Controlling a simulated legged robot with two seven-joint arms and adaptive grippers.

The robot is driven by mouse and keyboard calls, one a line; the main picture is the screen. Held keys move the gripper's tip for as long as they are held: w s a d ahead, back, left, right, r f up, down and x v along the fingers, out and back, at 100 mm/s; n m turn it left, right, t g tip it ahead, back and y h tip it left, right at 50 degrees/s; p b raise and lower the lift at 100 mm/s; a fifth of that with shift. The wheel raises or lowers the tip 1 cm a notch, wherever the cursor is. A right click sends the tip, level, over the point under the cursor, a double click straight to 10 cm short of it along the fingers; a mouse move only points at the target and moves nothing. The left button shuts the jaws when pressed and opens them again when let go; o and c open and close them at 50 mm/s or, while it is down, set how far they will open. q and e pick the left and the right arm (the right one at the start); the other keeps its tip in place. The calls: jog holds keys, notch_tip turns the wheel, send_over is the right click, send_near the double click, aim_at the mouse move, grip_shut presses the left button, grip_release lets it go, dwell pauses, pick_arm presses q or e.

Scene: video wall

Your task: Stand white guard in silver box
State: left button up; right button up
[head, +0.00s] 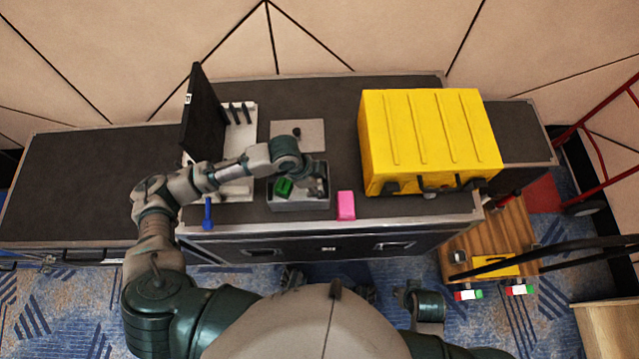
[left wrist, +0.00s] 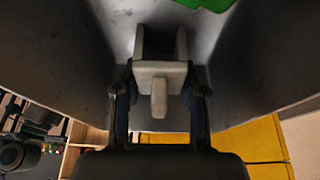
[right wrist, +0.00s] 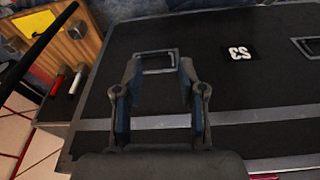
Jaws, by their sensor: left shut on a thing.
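The white guard (left wrist: 160,80) is a pale blocky piece with a short stub, held between the two fingers of my left gripper (left wrist: 160,88). The silver box (head: 300,204) is a grey open box on the black case top. In the head view my left gripper (head: 314,186) reaches down into the right part of the box; the guard is mostly hidden there. In the left wrist view the grey box interior (left wrist: 250,60) surrounds the guard; I cannot tell if it touches the floor. My right gripper (right wrist: 160,95) is open and empty, by the case front.
A green block (head: 283,187) lies in the box's left part. A pink block (head: 346,205) stands right of the box, a yellow case (head: 425,140) beyond it. A blue tool (head: 208,213) and a raised black panel (head: 202,120) are at left. The far left top is clear.

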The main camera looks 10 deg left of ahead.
pick_arm(q)
jog(key=shift+a+f, duration=0.1)
jog(key=shift+a, duration=0.1)
pick_arm(e)
jog(key=shift+a+r, duration=0.1)
jog(key=shift+a, duration=0.1)
pick_arm(q)
jog(key=o, duration=1)
jog(key=shift+a, duration=0.2)
jog(key=shift+d, duration=0.1)
pick_arm(e)
jog(key=shift+a, duration=0.1)
pick_arm(q)
jog(key=shift+d, duration=0.15)
jog(key=shift+r, duration=0.4)
jog(key=p+v, duration=0.3)
jog(key=v, duration=0.8)
jog(key=shift+a, duration=0.35)
pick_arm(e)
jog(key=s+x, duration=0.1)
jog(key=x, duration=0.8)
pick_arm(q)
jog(key=shift+r, duration=0.1)
pick_arm(e)
jog(key=shift+w, duration=0.1)
